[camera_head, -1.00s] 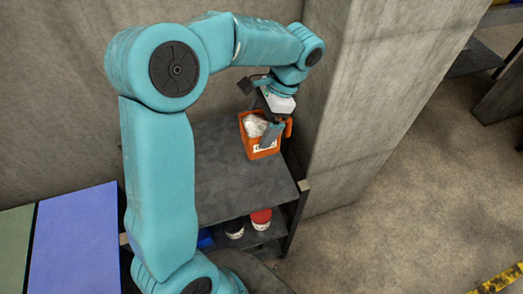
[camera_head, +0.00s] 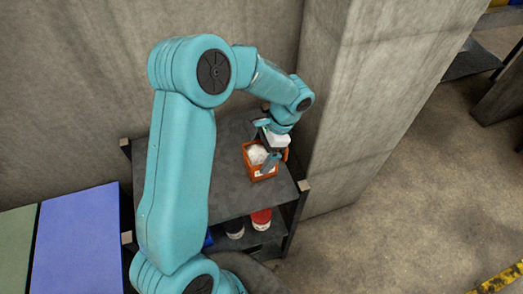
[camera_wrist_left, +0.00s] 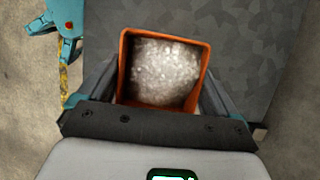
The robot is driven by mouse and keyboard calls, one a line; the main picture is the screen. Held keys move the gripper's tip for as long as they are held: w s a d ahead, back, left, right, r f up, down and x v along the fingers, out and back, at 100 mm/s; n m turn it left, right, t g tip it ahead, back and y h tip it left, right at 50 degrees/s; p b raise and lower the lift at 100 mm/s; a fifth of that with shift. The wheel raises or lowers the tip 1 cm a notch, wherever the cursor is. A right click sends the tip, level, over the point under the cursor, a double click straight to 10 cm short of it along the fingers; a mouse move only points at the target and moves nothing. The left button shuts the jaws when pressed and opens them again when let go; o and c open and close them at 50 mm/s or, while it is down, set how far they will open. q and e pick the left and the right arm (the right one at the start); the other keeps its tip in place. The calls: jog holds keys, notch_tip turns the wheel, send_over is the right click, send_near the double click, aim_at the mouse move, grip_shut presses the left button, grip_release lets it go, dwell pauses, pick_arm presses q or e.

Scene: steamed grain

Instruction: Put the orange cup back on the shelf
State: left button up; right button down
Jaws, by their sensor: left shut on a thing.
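The orange cup (camera_head: 262,174) is a square, open-topped box with white grain in it. It is over the right part of the dark shelf top (camera_head: 220,195) in the head view, close to the concrete pillar. My left gripper (camera_head: 268,152) reaches down over it and is shut on it. In the left wrist view the orange cup (camera_wrist_left: 123,62) sits between the two fingers of my left gripper (camera_wrist_left: 162,85), its opening facing the camera. I cannot tell whether its base touches the shelf.
A concrete pillar (camera_head: 345,110) stands right of the shelf, and a wall (camera_head: 60,90) is behind. A red-topped container (camera_head: 261,218) and a dark one are on the lower level. The shelf top left of the cup is clear. Blue and green panels (camera_head: 75,240) lie at left.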

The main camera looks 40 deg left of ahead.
pick_arm(q)
jog(key=o, duration=1.1)
jog(key=shift+a+f, duration=0.1)
jog(key=b+v, duration=0.1)
jog(key=v, duration=1.1)
jog(key=shift+s, duration=0.1)
